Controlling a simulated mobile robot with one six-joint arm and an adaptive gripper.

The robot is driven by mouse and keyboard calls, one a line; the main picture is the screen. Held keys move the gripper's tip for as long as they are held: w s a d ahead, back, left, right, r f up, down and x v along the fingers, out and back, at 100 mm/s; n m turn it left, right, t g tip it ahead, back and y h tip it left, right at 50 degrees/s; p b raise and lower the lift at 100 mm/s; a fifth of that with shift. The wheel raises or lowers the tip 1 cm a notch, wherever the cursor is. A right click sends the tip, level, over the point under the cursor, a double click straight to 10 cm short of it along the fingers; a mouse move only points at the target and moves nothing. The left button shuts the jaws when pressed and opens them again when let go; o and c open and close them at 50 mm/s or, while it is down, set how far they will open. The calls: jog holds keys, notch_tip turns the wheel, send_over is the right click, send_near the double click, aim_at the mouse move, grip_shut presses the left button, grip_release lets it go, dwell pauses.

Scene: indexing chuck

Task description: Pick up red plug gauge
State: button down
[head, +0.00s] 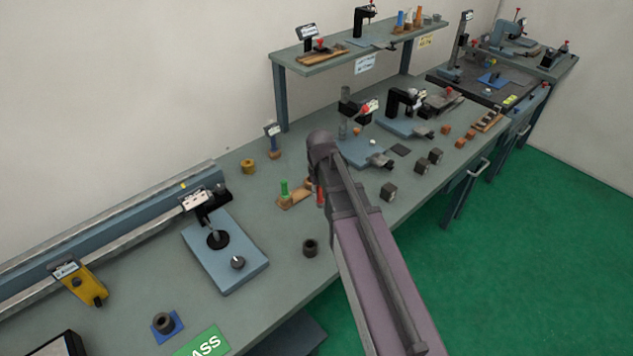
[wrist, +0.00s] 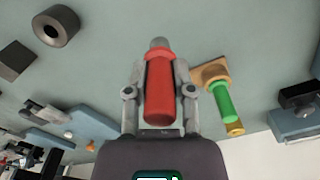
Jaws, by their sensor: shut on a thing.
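The red plug gauge (wrist: 160,88) sits between the two fingers of my gripper (wrist: 160,92) in the wrist view. My gripper is shut on its red handle, and a grey metal end shows beyond the fingers. In the head view only a small strip of the red plug gauge (head: 320,196) shows beside my arm, which hides most of it and the gripper. A green plug gauge (head: 284,189) stands upright on a small wooden block (head: 296,200) just left of my arm. Both also show in the wrist view, the green gauge (wrist: 222,100) to the right of the red one.
A dark ring (head: 310,247) stands on the bench in front of the wooden block. A blue fixture plate (head: 240,275) lies to the left. Dark cubes (head: 388,191) stand to the right of my arm. A raised shelf (head: 330,62) is behind.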

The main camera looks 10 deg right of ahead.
jog(key=shift+s+r, duration=0.1)
jog(key=shift+s, duration=0.9)
jog(key=shift+a, duration=0.1)
dwell(0.3)
